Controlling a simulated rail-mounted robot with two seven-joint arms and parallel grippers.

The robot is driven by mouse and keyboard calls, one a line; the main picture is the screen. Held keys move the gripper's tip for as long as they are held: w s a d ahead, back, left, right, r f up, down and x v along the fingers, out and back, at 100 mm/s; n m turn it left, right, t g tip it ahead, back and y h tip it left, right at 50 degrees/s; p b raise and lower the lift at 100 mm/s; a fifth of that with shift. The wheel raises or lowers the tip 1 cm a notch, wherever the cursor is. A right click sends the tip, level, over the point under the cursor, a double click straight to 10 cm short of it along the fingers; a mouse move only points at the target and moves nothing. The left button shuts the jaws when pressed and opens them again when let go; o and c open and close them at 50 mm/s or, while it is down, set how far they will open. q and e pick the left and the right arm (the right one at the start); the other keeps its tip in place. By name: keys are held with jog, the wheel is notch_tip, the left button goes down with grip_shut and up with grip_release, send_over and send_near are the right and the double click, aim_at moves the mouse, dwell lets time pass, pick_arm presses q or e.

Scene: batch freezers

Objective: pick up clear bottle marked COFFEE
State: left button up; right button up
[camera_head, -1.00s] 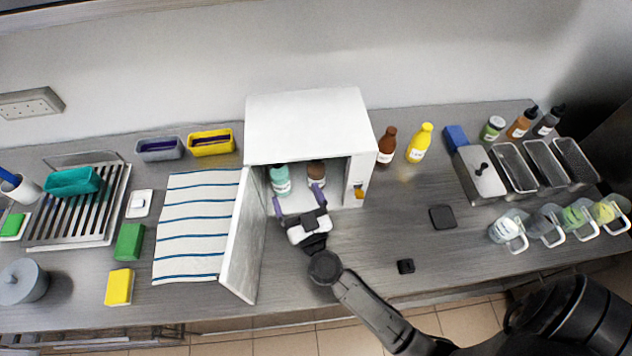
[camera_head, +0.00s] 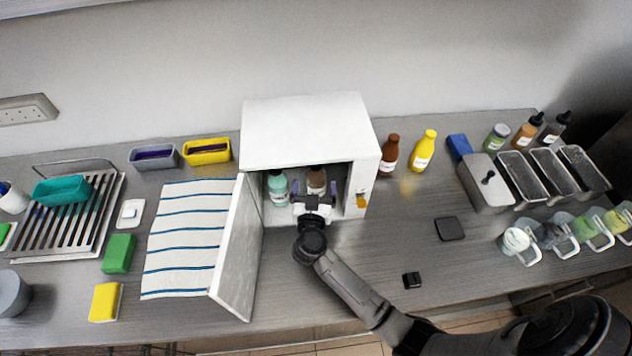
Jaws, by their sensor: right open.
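A clear bottle with brown contents (camera_head: 317,177) stands upright inside the open white cabinet (camera_head: 305,130), on the right side of its interior. It has a pale label, too small to read, so I cannot confirm it says COFFEE. My right gripper (camera_head: 315,190) is at the cabinet opening, open, with one purple-grey finger on either side of the bottle's front. The gripper body hides the bottle's lower part, and I cannot tell whether the fingers touch it. A mint-green bottle (camera_head: 278,187) stands just left of it inside. My left gripper is not in view.
A brown bottle (camera_head: 390,155) and a yellow bottle (camera_head: 423,152) stand right of the cabinet. A striped towel (camera_head: 185,240) lies left.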

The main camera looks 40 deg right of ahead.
aim_at(316, 170)
jog(key=shift+b+x, duration=0.45)
jog(key=shift+x, duration=2.55)
jog(key=c, duration=1.5)
